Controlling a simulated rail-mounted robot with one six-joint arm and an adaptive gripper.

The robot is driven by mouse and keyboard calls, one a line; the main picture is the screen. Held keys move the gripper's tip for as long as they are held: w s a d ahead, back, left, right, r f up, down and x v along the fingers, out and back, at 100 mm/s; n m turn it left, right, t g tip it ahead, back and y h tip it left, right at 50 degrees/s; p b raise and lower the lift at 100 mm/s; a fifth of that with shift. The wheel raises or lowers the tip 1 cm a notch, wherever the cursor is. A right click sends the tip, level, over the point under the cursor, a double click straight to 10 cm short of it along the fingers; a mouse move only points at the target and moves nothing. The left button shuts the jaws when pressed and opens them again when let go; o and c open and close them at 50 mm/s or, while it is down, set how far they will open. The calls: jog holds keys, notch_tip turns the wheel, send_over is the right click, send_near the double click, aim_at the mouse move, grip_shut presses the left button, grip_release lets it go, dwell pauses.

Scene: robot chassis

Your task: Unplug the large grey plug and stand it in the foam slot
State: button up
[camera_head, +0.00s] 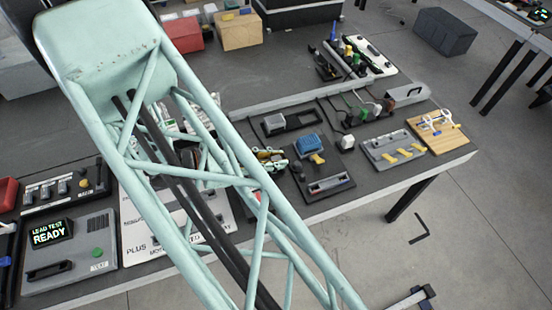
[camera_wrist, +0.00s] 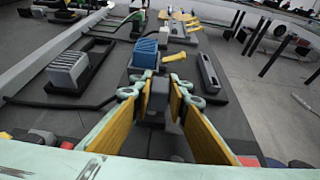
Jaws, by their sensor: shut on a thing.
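My gripper (camera_wrist: 160,88) is shut on a dark grey block, which looks like the large grey plug (camera_wrist: 158,97), held upright between its yellow pads. The pads hide its sides, and I cannot tell whether its lower end is seated or clear. In the head view my gripper (camera_head: 268,158) is small and partly behind my arm, and the plug cannot be made out there. A black holder with a recess (camera_head: 304,118) lies behind the gripper; I cannot tell for sure that it is the foam slot.
A ribbed grey block (camera_wrist: 68,69) stands left of my gripper. A blue block (camera_wrist: 146,53) and a yellow handle (camera_wrist: 174,56) are just ahead. A black slab with a grey bar (camera_wrist: 208,72) lies to the right. A white plug (camera_head: 346,142) and cables stand farther back.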

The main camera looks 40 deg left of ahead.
jog(key=shift+f+b, duration=0.35)
jog(key=shift+f, duration=0.4)
jog(key=o, duration=0.9)
jog(key=shift+s, duration=0.1)
jog(key=shift+v, duration=5.9)
